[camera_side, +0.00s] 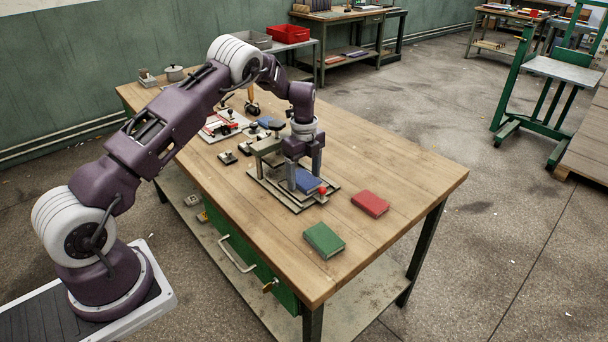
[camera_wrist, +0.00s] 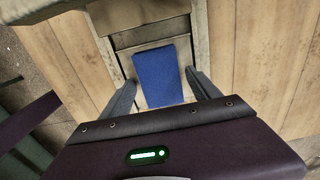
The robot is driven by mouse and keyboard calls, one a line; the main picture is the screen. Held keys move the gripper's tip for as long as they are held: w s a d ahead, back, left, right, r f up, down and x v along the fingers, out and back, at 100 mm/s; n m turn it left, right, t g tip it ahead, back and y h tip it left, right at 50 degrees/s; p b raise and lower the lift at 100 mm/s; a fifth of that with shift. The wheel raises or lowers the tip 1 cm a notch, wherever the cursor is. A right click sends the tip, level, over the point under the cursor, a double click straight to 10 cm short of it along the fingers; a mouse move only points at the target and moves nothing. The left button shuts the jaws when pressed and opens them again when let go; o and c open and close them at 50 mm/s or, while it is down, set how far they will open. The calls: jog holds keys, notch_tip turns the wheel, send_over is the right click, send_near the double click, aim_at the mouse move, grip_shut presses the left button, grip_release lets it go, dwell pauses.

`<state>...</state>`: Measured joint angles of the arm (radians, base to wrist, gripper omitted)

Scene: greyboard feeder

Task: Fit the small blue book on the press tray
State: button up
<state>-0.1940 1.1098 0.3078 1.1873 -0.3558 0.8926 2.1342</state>
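The small blue book (camera_side: 307,181) lies on the press tray (camera_side: 320,198), under the front of the press. In the wrist view the book (camera_wrist: 158,77) sits slightly turned on the pale tray plate (camera_wrist: 142,58). My gripper (camera_side: 304,175) is low over the tray, pointing down, with one finger on either side of the book. In the wrist view my gripper (camera_wrist: 161,76) shows narrow gaps between its fingertips and the book, so it looks open. The book's underside and its seating on the tray are hidden.
A red book (camera_side: 370,204) and a green book (camera_side: 324,240) lie on the wooden table near its front. The press frame (camera_side: 266,146) with a red knob (camera_side: 322,190) stands close around my gripper. Small tools and a white board (camera_side: 222,125) lie behind. The table's right side is clear.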

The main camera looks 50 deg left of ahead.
aim_at(304, 179)
jog(key=shift+o, duration=0.2)
notch_tip(304, 179, up, 7)
jog(key=shift+r, duration=0.1)
dwell(0.4)
jog(key=s+d+r+n+t, duration=0.2)
jog(key=s+d+r+n, duration=0.4)
jog(key=r, duration=0.5)
jog(key=s+d+r+n+t, duration=0.1)
jog(key=s+d+r+n, duration=0.2)
jog(key=s+d+r, duration=0.5)
jog(key=s+d+r+n+t, duration=0.1)
jog(key=s+n, duration=0.3)
jog(key=s, duration=0.7)
jog(key=s+d+r+n+t, duration=0.1)
jog(key=s+n, duration=0.4)
jog(key=s, duration=0.6)
jog(key=shift+s+d+t, duration=0.2)
jog(key=shift+d+t, duration=0.1)
jog(key=shift+d, duration=0.55)
